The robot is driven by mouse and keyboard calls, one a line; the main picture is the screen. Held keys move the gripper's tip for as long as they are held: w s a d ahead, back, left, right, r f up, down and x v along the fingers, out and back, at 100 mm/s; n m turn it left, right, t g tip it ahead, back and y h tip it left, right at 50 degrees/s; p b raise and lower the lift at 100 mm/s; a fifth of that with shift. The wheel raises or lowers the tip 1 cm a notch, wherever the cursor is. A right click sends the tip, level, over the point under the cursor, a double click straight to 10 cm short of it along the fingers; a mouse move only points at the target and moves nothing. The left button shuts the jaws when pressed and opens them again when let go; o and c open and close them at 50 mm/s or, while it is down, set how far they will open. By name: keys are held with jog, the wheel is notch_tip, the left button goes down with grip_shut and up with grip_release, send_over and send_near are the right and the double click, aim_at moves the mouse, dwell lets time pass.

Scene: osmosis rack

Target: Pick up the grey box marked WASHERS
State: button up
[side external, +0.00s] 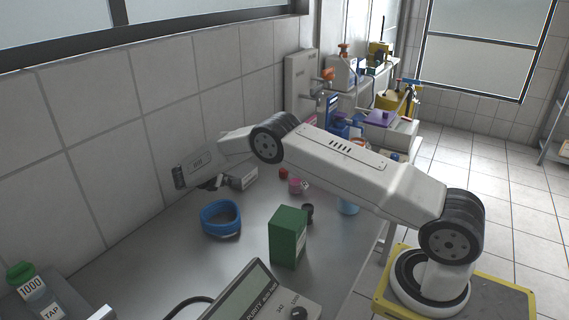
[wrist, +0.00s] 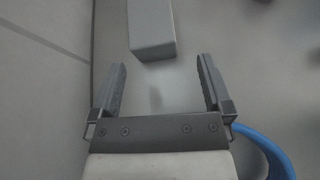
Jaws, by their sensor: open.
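A grey box (side external: 244,178) stands on the metal bench near the tiled wall, close to my gripper (side external: 214,184) in the side view. In the wrist view the grey box (wrist: 152,30) lies ahead of my gripper (wrist: 161,62), its near end roughly level with the fingertips and between their lines. The fingers are open and spread wider than the box, with nothing held. No WASHERS marking can be read on the faces I see. In the side view my wrist hides part of the area around the fingers.
A blue ring-shaped object (side external: 221,218) is on the bench close by; it also shows at lower right in the wrist view (wrist: 268,150). The wall is close on the left.

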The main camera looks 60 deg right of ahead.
aim_at(239, 173)
jog(key=shift+w+d+f+n+h, duration=0.3)
jog(key=shift+w+d+n+h, duration=0.2)
jog(key=shift+h, duration=0.2)
jog(key=shift+x, duration=1.25)
jog(key=shift+d+f, duration=0.1)
jog(key=shift+f, duration=0.05)
jog(key=shift+x, duration=2.45)
jog(key=shift+w, duration=0.1)
jog(key=c, duration=1)
